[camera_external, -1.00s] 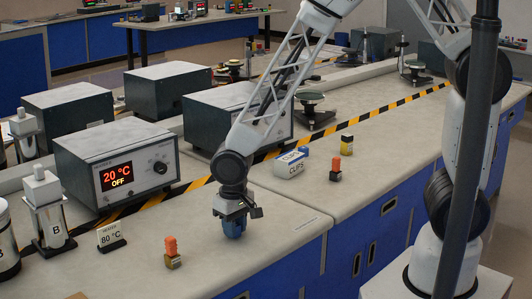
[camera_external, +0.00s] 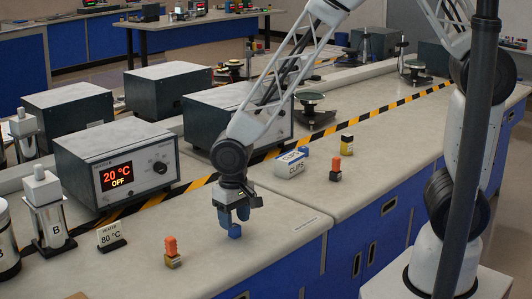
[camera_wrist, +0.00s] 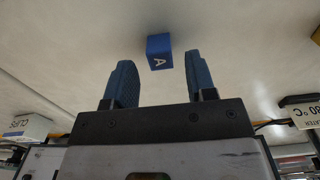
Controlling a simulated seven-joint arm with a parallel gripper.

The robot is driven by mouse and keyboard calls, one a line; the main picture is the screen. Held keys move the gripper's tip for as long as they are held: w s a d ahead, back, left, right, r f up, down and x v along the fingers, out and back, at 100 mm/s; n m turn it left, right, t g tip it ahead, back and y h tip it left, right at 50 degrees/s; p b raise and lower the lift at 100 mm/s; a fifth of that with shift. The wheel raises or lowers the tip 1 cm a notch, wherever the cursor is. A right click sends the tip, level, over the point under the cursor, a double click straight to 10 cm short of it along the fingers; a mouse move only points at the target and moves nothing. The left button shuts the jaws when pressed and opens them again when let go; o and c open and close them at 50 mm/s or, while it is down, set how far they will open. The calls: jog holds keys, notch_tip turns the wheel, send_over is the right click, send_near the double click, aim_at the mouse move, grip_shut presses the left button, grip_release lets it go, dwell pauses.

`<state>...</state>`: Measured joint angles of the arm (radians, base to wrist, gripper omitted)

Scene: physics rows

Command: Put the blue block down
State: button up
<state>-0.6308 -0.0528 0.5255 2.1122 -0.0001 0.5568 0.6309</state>
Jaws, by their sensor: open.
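The blue block (camera_external: 235,231) rests on the light bench top below my gripper in the external view. In the wrist view the blue block (camera_wrist: 159,51) shows a white letter A and lies beyond the fingertips, between their lines. My gripper (camera_external: 234,214) is just above the block, with its blue fingers apart. In the wrist view my gripper (camera_wrist: 158,72) is open and empty, with clear space between each finger and the block.
The CLIPS box (camera_external: 291,163) and another orange-topped stack (camera_external: 336,169) stand to the right. A heater unit (camera_external: 117,163) is behind. Bench around the block is clear.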

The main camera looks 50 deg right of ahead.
aim_at(236, 224)
notch_tip(236, 224, up, 9)
jog(key=shift+r, duration=0.15)
dwell(0.4)
dwell(0.5)
jog(key=s+d+r+t, duration=0.1)
jog(key=s+d+r, duration=0.1)
jog(key=d+r, duration=0.6)
jog(key=s+d+r, duration=0.1)
jog(key=d+r, duration=0.4)
jog(key=d, duration=0.7)
jog(key=s+d+r, duration=0.2)
jog(key=s+d, duration=0.4)
jog(key=s+d+r+t, duration=0.1)
jog(key=s+d+r, duration=0.2)
jog(key=s+d, duration=0.3)
jog(key=shift+d+r+t, duration=0.3)
jog(key=shift+d+r, duration=0.05)
jog(key=shift+d, duration=0.1)
